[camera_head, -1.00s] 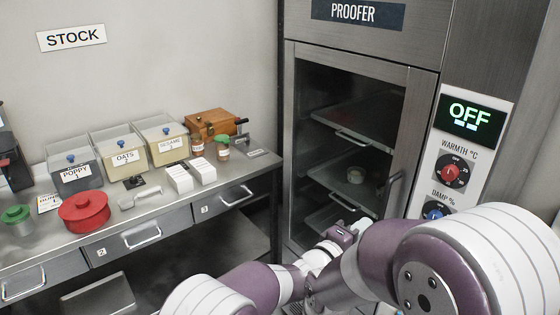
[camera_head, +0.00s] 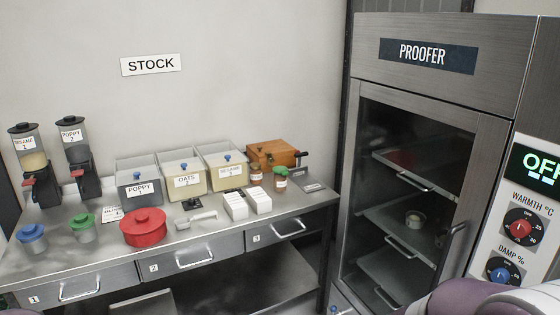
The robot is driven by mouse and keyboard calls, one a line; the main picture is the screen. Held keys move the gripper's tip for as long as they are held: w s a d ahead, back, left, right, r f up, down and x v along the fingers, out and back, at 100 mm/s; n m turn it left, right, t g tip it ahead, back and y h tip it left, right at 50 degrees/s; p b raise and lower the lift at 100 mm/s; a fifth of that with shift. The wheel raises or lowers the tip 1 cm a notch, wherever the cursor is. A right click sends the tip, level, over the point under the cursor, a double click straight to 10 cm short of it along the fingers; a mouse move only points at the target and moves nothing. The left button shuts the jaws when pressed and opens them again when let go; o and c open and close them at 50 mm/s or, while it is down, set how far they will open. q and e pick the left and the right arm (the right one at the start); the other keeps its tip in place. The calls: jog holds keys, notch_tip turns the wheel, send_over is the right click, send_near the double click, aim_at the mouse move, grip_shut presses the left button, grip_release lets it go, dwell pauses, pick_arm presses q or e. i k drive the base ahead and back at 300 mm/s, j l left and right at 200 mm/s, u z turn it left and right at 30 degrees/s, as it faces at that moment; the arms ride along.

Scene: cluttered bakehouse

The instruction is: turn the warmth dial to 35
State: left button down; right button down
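The warmth dial (camera_head: 520,229) is a red knob on a black scale, under the label "WARMTH °C" on the white panel (camera_head: 500,205) at the right edge. Its exact setting is too small to read. The display (camera_head: 535,168) above it shows green letters, cut off by the picture edge, that read "OF". A blue damp dial (camera_head: 500,275) sits below it. A purple part of my arm shows at the bottom right, below the dials and apart from the warmth dial. Neither of my grippers is in view.
The proofer's glass door (camera_head: 405,190) is shut, with a handle (camera_head: 453,240) at its right. The steel counter (camera_head: 80,262) on the left holds bins, dispensers, a red pot (camera_head: 143,228) and small jars. Three labelled drawers below are shut.

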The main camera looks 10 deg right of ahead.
aim_at(520, 229)
jog(key=z, duration=1.7)
